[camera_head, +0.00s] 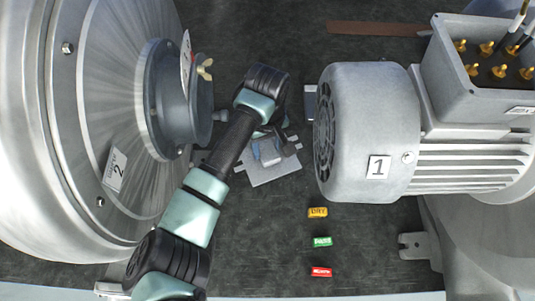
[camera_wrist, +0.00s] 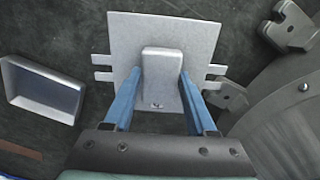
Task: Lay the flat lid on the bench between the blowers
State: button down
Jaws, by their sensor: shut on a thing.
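The flat lid (camera_wrist: 190,34) is a grey square plate with tabs at its sides and a raised block in its middle. In the wrist view my gripper (camera_wrist: 160,74) has its blue fingers on either side of that block, shut on it. In the head view the lid (camera_head: 272,177) is over the dark bench (camera_head: 265,240), between blower 2 (camera_head: 110,120) on the left and the grey motor of blower 1 (camera_head: 365,120) on the right. My gripper partly covers the lid there. I cannot tell whether the plate touches the bench.
Yellow (camera_head: 318,213), green (camera_head: 322,242) and red (camera_head: 321,272) tags lie on the bench in front of the lid. An open grey box (camera_wrist: 42,90) is left of the lid in the wrist view. An open terminal box (camera_head: 470,95) tops motor 1. A brown strip (camera_head: 375,28) lies behind.

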aim_at(268, 152)
jog(key=f, duration=0.4)
jog(key=shift+s+d, duration=0.1)
jog(key=shift+s, duration=0.2)
jog(key=shift+f+b, duration=0.3)
jog(key=shift+f, duration=1.8)
jog(key=shift+w, duration=0.1)
jog(key=shift+c, duration=1)
grip_release()
jog(key=shift+f, duration=0.1)
notch_tip(268, 152, up, 11)
jog(key=shift+f+p, duration=0.1)
jog(key=shift+p, duration=0.25)
jog(key=shift+r, duration=0.75)
